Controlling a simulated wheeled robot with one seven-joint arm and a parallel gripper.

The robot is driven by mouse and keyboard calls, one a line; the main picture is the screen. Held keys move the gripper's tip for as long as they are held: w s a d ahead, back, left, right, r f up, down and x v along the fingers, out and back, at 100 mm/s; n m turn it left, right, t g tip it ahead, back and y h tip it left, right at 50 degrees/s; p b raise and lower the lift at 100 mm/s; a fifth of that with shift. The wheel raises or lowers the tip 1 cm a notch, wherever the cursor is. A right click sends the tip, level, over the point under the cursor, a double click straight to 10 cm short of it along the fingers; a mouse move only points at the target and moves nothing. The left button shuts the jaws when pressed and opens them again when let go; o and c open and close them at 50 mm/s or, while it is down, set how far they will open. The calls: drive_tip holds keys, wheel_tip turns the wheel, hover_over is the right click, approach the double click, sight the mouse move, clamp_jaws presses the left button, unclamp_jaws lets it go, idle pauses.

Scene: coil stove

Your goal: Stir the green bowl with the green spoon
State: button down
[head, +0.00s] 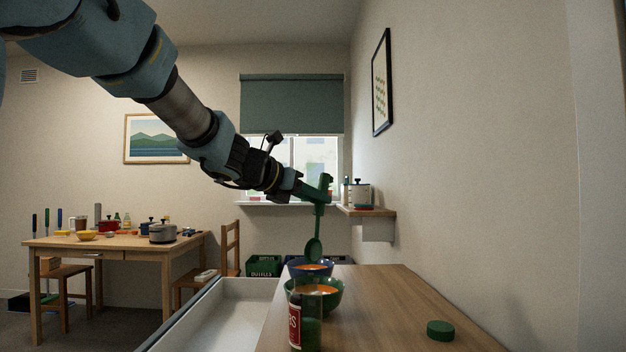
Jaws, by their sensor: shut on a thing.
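The green spoon (317,222) hangs bowl-end down from my gripper (314,190), which is shut on its upper end. The spoon's head (314,250) shows just above the rim of the blue bowl (298,268) in the picture. It is apart from the orange contents of the bowls. The green bowl (333,303) stands on the wooden counter, nearer to me than the blue bowl, and holds orange contents. A jar hides part of its front left side. Whether the spoon is over the blue bowl or the green bowl in depth is hard to tell.
A jar (295,325) with a red label stands close before the green bowl. A green lid (440,330) lies at the right on the counter (385,300). An open white drawer (225,310) is at left. A wall shelf (372,213) holds a pot behind.

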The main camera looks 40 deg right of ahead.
drive_tip(key=shift+w+d+r+y+p, duration=0.25)
drive_tip(key=shift+d+y+p, duration=0.4)
drive_tip(key=shift+p, duration=2.6)
drive_tip(key=shift+w+d+r+y+p, duration=0.2)
drive_tip(key=shift+d+y+p, duration=0.45)
drive_tip(key=shift+p, duration=2.6)
drive_tip(key=w+d+f+n+g+y+p, duration=0.1)
drive_tip(key=d+f+y+p, duration=0.5)
drive_tip(key=p, duration=1.5)
drive_tip(key=w+f+g+y, duration=0.1)
drive_tip(key=g+y, duration=0.1)
drive_tip(key=y, duration=0.1)
drive_tip(key=shift+d+f+n+y, duration=0.25)
drive_tip(key=shift+d+n+y, duration=0.05)
drive_tip(key=shift+d, duration=0.1)
